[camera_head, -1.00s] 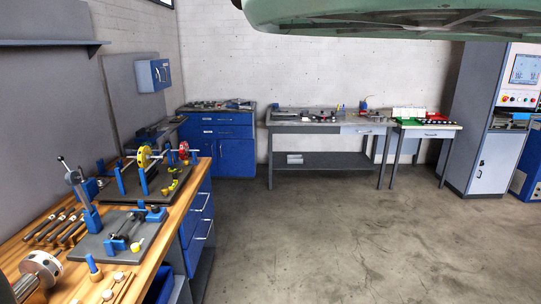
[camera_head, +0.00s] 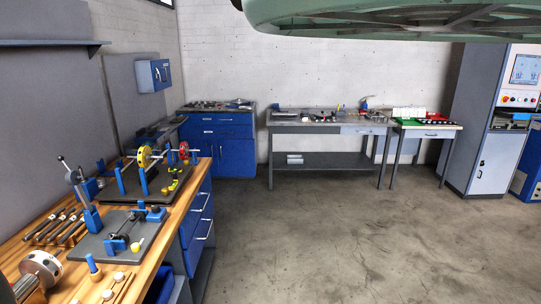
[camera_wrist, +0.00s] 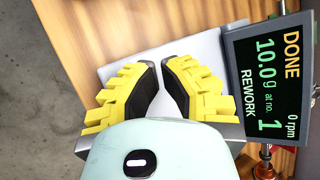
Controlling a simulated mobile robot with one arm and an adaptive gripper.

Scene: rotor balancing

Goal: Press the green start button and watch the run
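My gripper (camera_wrist: 159,74) has yellow ridged fingers with black pads. The pads stand apart with a pale surface showing between them, and nothing is held. The fingers are over a light grey plate or housing (camera_wrist: 195,48) by a wooden bench top. A dark display (camera_wrist: 268,85) stands just right of the fingers. It reads DONE, 10.0 g at no. 1, REWORK and 0 rpm. I cannot make out the green start button in the wrist view; the gripper may hide it.
In the head view a wooden bench (camera_head: 190,205) at left carries fixtures, tools and a rotor stand (camera_head: 148,180). A grey table (camera_head: 320,126), a blue cabinet (camera_head: 235,155) and a tall grey cabinet (camera_head: 478,120) stand at the back. The floor (camera_head: 310,240) between is clear.

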